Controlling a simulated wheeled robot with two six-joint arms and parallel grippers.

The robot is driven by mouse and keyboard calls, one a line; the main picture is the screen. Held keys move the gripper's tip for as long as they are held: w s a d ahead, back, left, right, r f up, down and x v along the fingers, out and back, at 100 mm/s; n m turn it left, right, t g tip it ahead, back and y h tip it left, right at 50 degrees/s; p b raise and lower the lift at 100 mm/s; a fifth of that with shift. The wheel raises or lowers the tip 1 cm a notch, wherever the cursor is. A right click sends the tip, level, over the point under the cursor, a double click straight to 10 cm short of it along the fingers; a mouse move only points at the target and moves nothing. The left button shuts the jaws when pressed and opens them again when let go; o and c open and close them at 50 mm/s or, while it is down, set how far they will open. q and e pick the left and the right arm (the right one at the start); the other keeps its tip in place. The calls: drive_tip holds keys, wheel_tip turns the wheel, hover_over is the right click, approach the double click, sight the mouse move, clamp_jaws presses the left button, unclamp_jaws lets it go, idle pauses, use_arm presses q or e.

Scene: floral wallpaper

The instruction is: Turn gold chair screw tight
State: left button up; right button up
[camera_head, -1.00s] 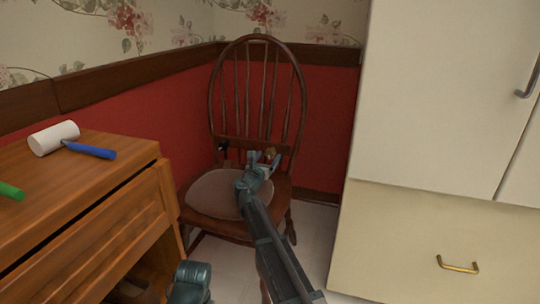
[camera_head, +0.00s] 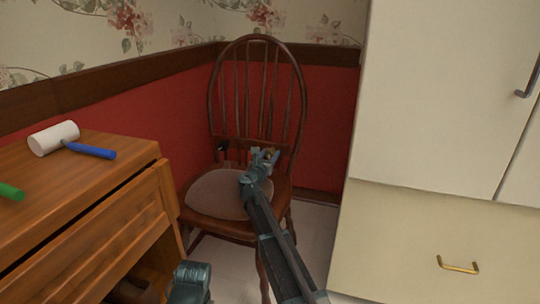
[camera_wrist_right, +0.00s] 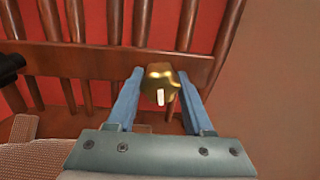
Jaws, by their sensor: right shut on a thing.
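The dark wooden chair (camera_head: 217,96) stands in the corner. The gold chair screw (camera_wrist_right: 160,79) sits at the chair's crossbar and has a pale mark on its head. In the head view it is mostly hidden behind my gripper. My right gripper (camera_head: 264,155) reaches over the seat to the crossbar. In the right wrist view its two blue fingers (camera_wrist_right: 160,98) are on either side of the screw, shut on it.
A black screw (camera_head: 222,145) is at the left of the same crossbar. A cushion (camera_head: 213,195) lies on the seat. A wooden cabinet (camera_head: 128,218) at left holds a white-headed mallet (camera_head: 55,138) and a green-handled thing (camera_head: 10,191). A cream cupboard (camera_head: 430,120) stands close at right.

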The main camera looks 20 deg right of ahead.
clamp_jaws()
drive_tip(key=shift+m, duration=0.3)
